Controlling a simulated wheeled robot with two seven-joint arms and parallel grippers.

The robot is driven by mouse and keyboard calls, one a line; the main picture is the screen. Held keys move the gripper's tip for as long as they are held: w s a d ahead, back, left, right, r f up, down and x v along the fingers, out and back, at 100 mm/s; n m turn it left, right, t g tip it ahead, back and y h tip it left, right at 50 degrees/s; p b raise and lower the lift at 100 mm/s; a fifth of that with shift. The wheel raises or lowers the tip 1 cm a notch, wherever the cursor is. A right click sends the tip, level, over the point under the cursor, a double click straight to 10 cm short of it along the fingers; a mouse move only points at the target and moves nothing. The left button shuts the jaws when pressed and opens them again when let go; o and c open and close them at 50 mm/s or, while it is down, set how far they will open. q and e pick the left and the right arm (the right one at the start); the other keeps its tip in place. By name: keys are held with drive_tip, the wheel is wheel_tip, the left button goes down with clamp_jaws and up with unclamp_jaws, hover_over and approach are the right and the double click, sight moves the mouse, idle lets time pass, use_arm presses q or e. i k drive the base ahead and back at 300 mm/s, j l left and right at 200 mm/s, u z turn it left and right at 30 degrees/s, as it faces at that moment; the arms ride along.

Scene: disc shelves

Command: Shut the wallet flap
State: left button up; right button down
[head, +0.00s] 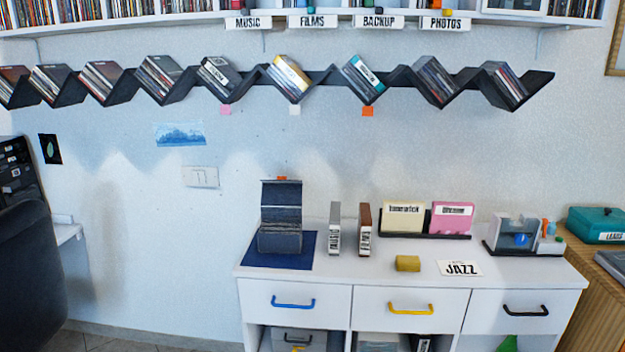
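The wallet (280,240) is dark grey-blue and stands on a dark blue mat (262,256) at the left end of the white cabinet top. Its flap (281,194) is raised, standing up above the body at the back, so the wallet is open. What lies inside it is too small to tell. Neither of my grippers shows in the head view.
A yellow block (408,263) and a JAZZ card (460,268) lie at the front. A file holder (425,234) stands behind. The zigzag disc shelf (321,76) hangs above.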

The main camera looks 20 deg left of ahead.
sight(281, 191)
drive_tip(key=i+j, duration=0.2)
drive_tip(key=j, duration=0.2)
drive_tip(key=i+j, duration=0.2)
drive_tip(key=j, duration=0.2)
drive_tip(key=i+j, duration=0.2)
drive_tip(key=j, duration=0.2)
drive_tip(key=i+j, duration=0.2)
drive_tip(key=j, duration=0.2)
drive_tip(key=i+j+u, duration=0.1)
drive_tip(key=j, duration=0.3)
drive_tip(key=i+j, duration=0.35)
